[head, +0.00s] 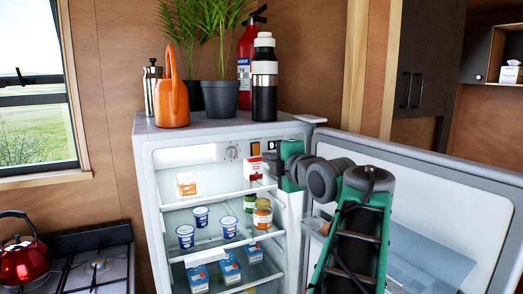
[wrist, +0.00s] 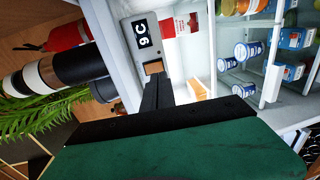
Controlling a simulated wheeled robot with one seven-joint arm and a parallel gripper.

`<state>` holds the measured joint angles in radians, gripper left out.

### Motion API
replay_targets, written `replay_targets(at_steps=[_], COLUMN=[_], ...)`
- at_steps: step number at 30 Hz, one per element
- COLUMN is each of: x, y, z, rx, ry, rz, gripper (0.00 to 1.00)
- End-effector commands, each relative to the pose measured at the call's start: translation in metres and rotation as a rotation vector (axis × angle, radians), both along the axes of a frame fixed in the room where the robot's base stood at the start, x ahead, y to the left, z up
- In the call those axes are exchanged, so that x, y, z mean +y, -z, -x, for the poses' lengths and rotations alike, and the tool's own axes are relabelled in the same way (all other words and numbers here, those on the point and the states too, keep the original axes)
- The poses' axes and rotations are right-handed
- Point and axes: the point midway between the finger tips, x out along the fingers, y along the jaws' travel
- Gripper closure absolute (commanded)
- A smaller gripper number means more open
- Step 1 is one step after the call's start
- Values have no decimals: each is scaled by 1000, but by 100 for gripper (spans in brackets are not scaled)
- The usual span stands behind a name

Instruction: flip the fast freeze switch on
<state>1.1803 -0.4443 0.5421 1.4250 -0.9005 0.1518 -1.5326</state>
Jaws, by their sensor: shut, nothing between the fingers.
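The open fridge (head: 150,170) has a control panel inside its upper compartment. An orange patch in the head view (head: 255,152) appears to be the same switch. My gripper (wrist: 157,82) is shut and empty, with its dark fingertips very close to the switch. I cannot tell whether they touch it or which way the switch is set. In the head view my arm reaches in from the right and the fingertips are hard to make out.
Cartons, cups and jars (head: 262,215) fill the shelves, with a red-and-white carton (head: 253,168) close below the panel. The open door (head: 430,190) stands to the right. A bottle (head: 264,80), plants (head: 221,98) and an orange can (head: 172,102) stand on top.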

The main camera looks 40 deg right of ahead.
Motion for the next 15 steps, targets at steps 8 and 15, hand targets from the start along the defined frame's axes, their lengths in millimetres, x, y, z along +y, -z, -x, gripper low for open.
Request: replay_targets(at_steps=[8, 15], x=[-13, -15], y=[3, 7], z=[-45, -51], rx=[2, 0], ry=[-1, 2], rz=[-1, 0], gripper=[100, 100])
